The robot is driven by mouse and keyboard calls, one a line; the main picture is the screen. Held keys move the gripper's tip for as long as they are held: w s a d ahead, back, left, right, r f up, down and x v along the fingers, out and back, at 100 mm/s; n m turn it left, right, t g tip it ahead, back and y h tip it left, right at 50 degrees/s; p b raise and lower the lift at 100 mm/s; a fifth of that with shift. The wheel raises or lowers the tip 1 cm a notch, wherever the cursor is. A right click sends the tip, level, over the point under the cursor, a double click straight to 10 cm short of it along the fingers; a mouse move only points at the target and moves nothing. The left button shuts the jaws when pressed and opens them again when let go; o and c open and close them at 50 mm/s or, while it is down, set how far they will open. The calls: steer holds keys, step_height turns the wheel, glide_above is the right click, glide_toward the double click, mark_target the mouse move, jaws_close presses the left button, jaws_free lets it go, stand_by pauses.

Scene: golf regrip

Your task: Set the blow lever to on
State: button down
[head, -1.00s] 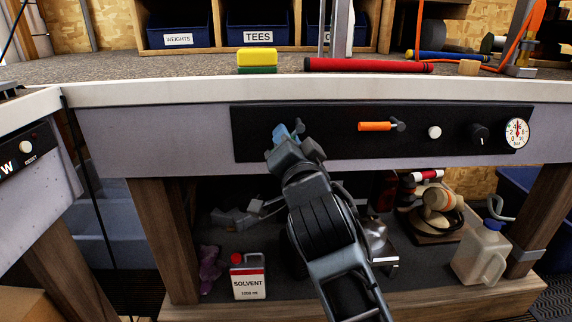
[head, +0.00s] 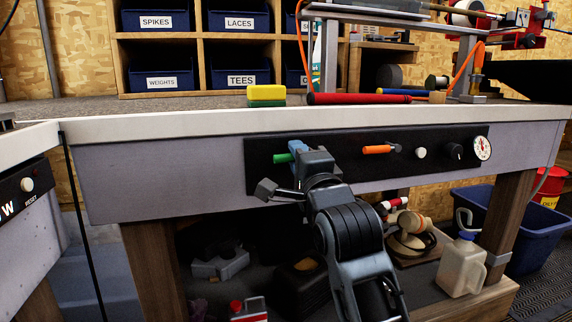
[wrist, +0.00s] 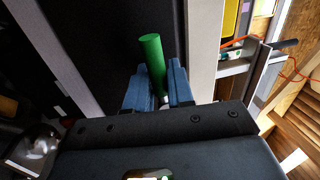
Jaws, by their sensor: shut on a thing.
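A green lever handle (head: 282,158) is on the black control panel (head: 345,172) under the bench top, and it sticks out to the left of my gripper (head: 298,148). In the wrist view the green handle (wrist: 152,50) lies between the two blue fingers of my gripper (wrist: 158,85), which are shut on it. Its pivot is mostly hidden. A second lever with an orange handle (head: 376,150) is to the right on the panel, its handle pointing left. No lettering on the panel is legible, so I cannot tell from a label which lever is blow.
A white knob (head: 420,152), a black knob (head: 455,151) and a round gauge (head: 482,148) are farther right on the panel. A red grip (head: 358,98) and a yellow-green sponge (head: 266,96) lie on the bench top. A jug (head: 461,268) stands on the lower shelf.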

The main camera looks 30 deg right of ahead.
steer(key=shift+m, duration=0.4)
steer(key=c, duration=1.1)
jaws_free()
steer(key=shift+r, duration=0.1)
steer(key=shift+c, duration=0.2)
steer(key=v, duration=0.7)
steer(key=shift+s+p, duration=0.35)
steer(key=shift+s, duration=0.05)
steer(key=shift+a+f, duration=0.1)
steer(key=shift+f, duration=0.15)
